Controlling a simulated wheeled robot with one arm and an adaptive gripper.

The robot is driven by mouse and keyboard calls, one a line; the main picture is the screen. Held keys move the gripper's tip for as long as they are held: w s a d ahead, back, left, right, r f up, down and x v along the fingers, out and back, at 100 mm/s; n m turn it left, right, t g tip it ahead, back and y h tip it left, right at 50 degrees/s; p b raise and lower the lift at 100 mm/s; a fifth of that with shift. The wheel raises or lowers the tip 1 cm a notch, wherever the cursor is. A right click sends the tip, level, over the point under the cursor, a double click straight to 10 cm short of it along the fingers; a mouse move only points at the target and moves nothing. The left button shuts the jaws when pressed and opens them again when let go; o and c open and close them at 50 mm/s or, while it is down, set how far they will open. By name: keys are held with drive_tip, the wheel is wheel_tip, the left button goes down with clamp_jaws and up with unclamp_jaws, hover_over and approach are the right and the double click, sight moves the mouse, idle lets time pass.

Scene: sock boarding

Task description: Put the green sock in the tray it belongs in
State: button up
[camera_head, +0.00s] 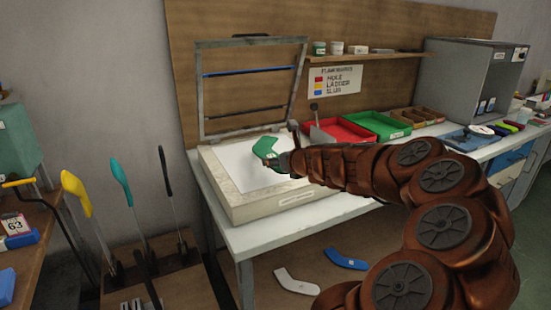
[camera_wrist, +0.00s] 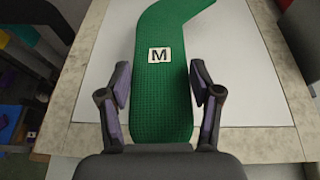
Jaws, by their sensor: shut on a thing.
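The green sock (camera_head: 265,147) is a flat bent shape over the white panel of the framed box (camera_head: 270,205) on the bench. In the wrist view, the ribbed green sock (camera_wrist: 165,115) bears a white label with a black M, and its bent end points up and right. My gripper (camera_wrist: 159,88) has its two fingers on either side of the sock and is shut on it; in the head view my gripper (camera_head: 281,160) is at the sock's right end. I cannot tell how far the sock is above the panel. A red tray (camera_head: 345,131) and a green tray (camera_head: 378,124) stand right of the box.
A hinged metal frame (camera_head: 250,73) stands open behind the box. A wall sign (camera_head: 334,81) lists hole, ladder and slub beside colour patches. A lever (camera_head: 314,110) rises near the red tray. White (camera_head: 295,281) and blue (camera_head: 345,259) sock shapes lie below the bench.

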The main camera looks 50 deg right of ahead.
drive_tip(key=w+d, duration=0.1)
drive_tip(key=w, duration=0.1)
drive_tip(key=w+d, duration=0.1)
drive_tip(key=d, duration=0.1)
drive_tip(key=w+d, duration=0.2)
drive_tip(key=shift+w+d+f, duration=0.15)
drive_tip(key=shift+w+f, duration=0.2)
drive_tip(key=shift+f, duration=0.05)
drive_tip(key=shift+w+d, duration=0.45)
drive_tip(key=shift+d, duration=0.05)
drive_tip(key=shift+f+b, duration=0.65)
drive_tip(key=shift+f, duration=1.05)
drive_tip(key=shift+f, duration=0.1)
drive_tip(key=o, duration=1)
drive_tip(key=shift+c, duration=0.2)
drive_tip(key=shift+s, duration=0.1)
drive_tip(key=shift+p+v, duration=0.6)
drive_tip(key=shift+v, duration=5.35)
